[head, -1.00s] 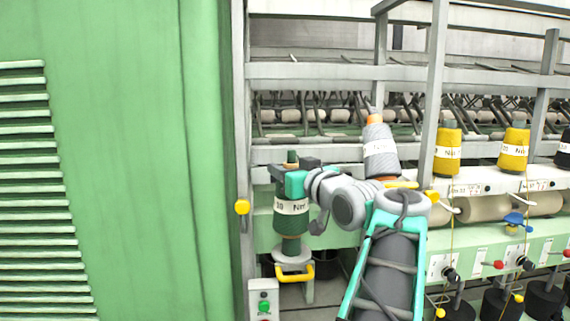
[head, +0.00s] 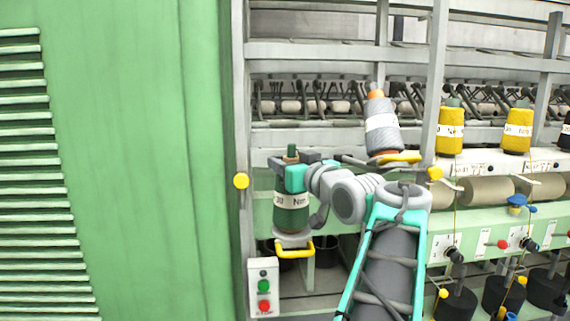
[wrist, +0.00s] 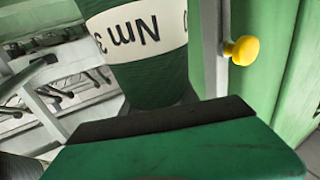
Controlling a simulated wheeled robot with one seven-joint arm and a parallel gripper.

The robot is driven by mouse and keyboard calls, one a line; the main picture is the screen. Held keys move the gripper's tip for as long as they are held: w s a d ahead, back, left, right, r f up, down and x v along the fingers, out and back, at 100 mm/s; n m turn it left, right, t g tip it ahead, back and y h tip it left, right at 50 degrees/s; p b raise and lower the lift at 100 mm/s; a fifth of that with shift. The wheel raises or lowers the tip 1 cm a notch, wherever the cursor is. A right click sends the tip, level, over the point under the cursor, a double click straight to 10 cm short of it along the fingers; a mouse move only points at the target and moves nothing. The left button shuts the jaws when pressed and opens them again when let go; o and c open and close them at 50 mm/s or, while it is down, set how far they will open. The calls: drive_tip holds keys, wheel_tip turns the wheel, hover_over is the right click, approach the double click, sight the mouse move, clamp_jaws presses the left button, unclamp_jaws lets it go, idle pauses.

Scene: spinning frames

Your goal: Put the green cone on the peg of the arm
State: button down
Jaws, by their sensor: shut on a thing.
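The arm (head: 295,250) has a pale grey disc and a yellow handle and lies directly below the cone. The cone's lower end meets the disc in the picture; its lower tube end and the peg are hidden. In the wrist view the cone (wrist: 150,75) shows upside down behind a dark-padded finger.
A grey cone (head: 381,125) leans on another arm at the right, close above my wrist. Yellow cones (head: 451,132) stand further right. A grey post with a yellow knob (head: 241,181) and a green cabinet (head: 130,160) bound the left. A button box (head: 263,287) is below.

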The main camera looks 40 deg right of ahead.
drive_tip(key=c, duration=0.8)
unclamp_jaws()
drive_tip(key=shift+c, duration=0.2)
drive_tip(key=shift+s, duration=0.1)
drive_tip(key=shift+s+f, duration=0.1)
drive_tip(key=shift+s, duration=0.2)
drive_tip(key=b+v, duration=0.2)
drive_tip(key=v, duration=0.5)
drive_tip(key=shift+b, duration=0.35)
drive_tip(key=shift+a, duration=0.15)
